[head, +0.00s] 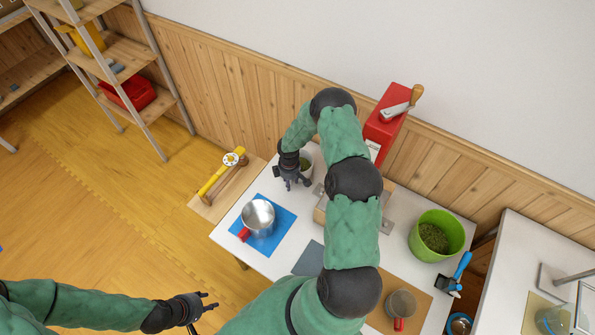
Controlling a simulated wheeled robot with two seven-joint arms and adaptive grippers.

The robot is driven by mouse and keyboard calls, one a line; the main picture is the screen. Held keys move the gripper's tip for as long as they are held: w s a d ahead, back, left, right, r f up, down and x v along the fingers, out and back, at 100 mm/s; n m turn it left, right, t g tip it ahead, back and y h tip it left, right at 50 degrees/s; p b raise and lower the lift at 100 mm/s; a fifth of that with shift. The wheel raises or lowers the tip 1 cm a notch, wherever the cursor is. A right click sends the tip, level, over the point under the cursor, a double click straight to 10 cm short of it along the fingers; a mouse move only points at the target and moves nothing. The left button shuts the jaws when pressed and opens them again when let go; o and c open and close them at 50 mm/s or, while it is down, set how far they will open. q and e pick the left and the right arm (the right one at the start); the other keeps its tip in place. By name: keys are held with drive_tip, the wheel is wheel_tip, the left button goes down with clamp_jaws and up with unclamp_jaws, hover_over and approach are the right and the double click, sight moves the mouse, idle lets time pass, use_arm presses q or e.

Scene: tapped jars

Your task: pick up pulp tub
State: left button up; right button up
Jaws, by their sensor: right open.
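A larger green bucket (424,245) with dark green contents stands at the table's right. My left gripper (208,309) is open and empty, low in front of the table's left side.
A metal jug (258,214) with a red handle stands on a blue mat (283,223). A grey mug (401,301) stands on a brown mat (424,300). A red box (382,135) with a lever stands at the back. My right arm hides the table's middle.

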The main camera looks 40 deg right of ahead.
drive_tip(key=shift+f, duration=0.6)
clamp_jaws()
drive_tip(key=shift+r, duration=0.15)
drive_tip(key=shift+w+r, duration=0.1)
drive_tip(key=shift+r, duration=0.2)
wheel_tip(320, 180, up, 9)
drive_tip(key=shift+r+p, duration=0.15)
drive_tip(key=shift+p, duration=1)
